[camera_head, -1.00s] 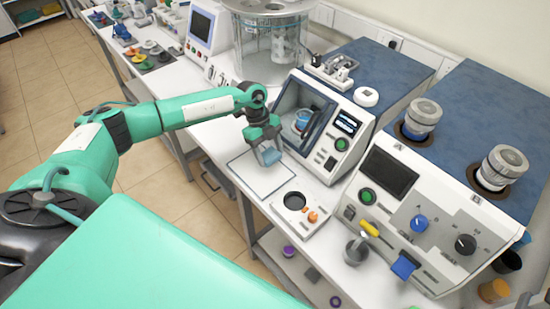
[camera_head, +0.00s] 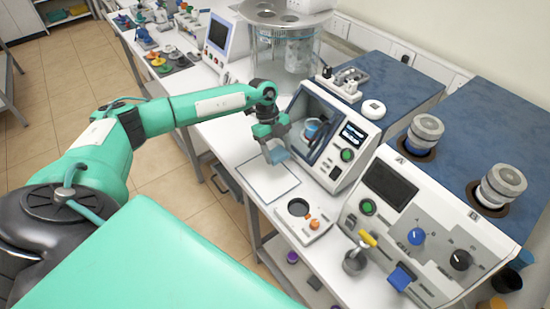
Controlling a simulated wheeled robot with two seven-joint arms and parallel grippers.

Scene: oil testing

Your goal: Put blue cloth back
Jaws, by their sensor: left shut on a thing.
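My left gripper (camera_head: 273,146) points down over the bench in the middle of the view. It is shut on a small folded blue cloth (camera_head: 277,156). The cloth hangs just above the upper part of a white rectangular mat (camera_head: 268,187) with a dark outline. From this angle I cannot tell whether the cloth touches the mat. Another blue item (camera_head: 401,278) sits at the front of the right-hand machine; it may be a second cloth or a part of that machine. My right gripper is not in view.
An open-fronted tester (camera_head: 340,137) with a container inside stands right of the gripper. A small device with a round well (camera_head: 299,208) lies in front of the mat. A large two-jar machine (camera_head: 388,187) fills the right. The bench's front edge runs left of the mat.

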